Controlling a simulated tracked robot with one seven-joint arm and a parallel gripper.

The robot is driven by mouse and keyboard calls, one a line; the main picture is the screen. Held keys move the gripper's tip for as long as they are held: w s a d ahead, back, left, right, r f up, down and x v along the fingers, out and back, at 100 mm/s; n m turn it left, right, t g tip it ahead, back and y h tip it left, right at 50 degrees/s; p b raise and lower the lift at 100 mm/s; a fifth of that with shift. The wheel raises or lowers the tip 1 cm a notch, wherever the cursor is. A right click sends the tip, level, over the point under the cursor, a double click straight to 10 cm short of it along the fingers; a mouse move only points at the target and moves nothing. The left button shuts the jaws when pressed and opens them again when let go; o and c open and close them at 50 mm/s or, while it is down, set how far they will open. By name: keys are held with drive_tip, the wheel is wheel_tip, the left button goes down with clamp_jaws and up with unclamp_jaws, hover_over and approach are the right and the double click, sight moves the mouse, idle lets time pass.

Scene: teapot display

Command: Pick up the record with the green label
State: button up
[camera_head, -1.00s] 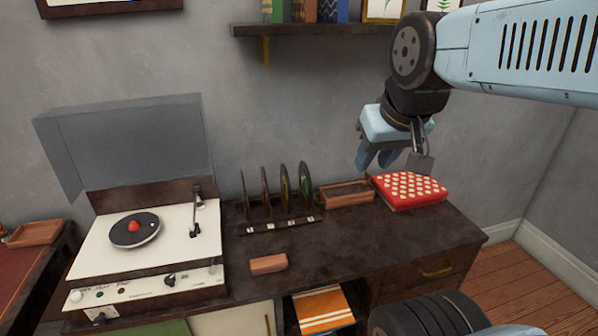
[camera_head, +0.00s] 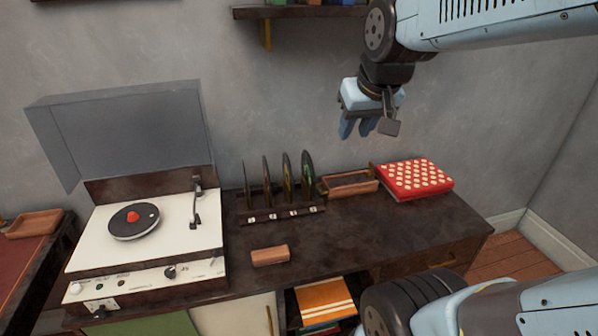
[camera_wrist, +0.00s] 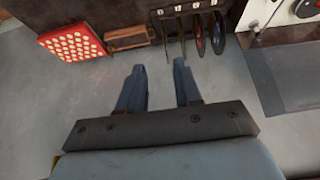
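Several records stand upright in a dark rack (camera_head: 281,216) on the cabinet, seen edge-on in the head view. The nearest to the right side is one record (camera_head: 307,176). I cannot make out a green label in either view. My gripper (camera_head: 357,130) hangs above and to the right of the rack, fingers pointing down. In the wrist view my gripper (camera_wrist: 159,67) has its fingers apart with nothing between them.
A record player (camera_head: 148,235) with its clear lid raised stands left of the rack. A wooden tray (camera_head: 350,188) and a red polka-dot box (camera_head: 416,179) lie to the right. A brown block (camera_head: 270,256) lies in front. A shelf (camera_head: 300,12) is on the wall above.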

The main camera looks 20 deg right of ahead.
drive_tip(key=w+f, duration=0.5)
drive_tip(key=w, duration=0.7)
approach(308, 159)
drive_tip(key=shift+x, duration=6.1)
drive_tip(key=shift+w+d+r, duration=0.1)
drive_tip(key=shift+c, duration=0.4)
clamp_jaws()
